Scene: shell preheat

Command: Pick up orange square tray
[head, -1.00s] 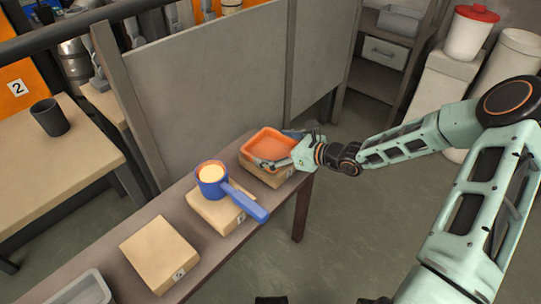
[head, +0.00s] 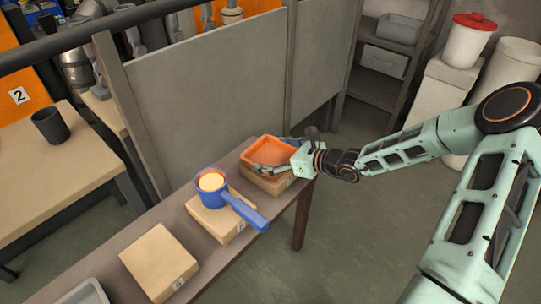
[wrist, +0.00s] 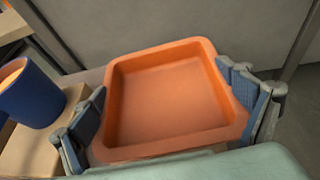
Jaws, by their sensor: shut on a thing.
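The orange square tray (head: 262,153) is at the far right end of the narrow table, at a cardboard-coloured block (head: 268,181). I cannot tell whether it still touches the block. In the wrist view the empty orange tray (wrist: 168,98) fills the middle, tilted slightly. My gripper (head: 284,162) reaches it from the right. In the wrist view my gripper's (wrist: 165,118) blue-padded fingers press on the tray's left and right sides. The tray's near edge is partly hidden by the gripper's body.
A blue pot (head: 211,188) with pale contents stands on the middle block, its handle toward the front right. Another block (head: 158,258) and a grey bin (head: 86,292) are nearer. A grey partition (head: 200,95) stands behind the table. A side table holds a dark cup (head: 50,122).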

